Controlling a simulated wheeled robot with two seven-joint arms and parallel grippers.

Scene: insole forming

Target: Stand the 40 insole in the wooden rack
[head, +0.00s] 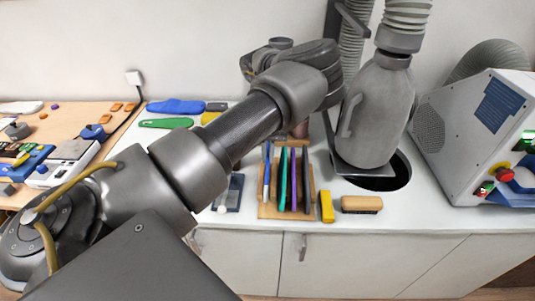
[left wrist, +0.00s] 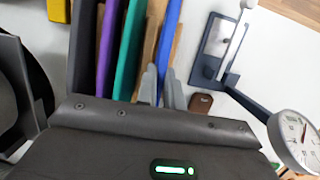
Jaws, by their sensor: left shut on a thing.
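The wooden rack (head: 262,211) stands on the white worktop, with several thin upright insoles in it. From left to right in the head view they are a blue insole (head: 267,180), a green insole (head: 283,180), a purple insole (head: 294,182) and a dark insole (head: 306,182). In the left wrist view, my left gripper (left wrist: 160,90) is shut on the blue insole (left wrist: 170,45), at the rack's edge beside the green insole (left wrist: 130,50). My arm hides this gripper in the head view. I cannot read any size number. My right gripper is out of view.
A yellow block (head: 326,207) and a brush (head: 362,204) lie right of the rack. A dial gauge (left wrist: 296,135) on a blue base stands close on its other side. A grey extractor (head: 375,115) hangs over a dark opening (head: 385,180) at the right.

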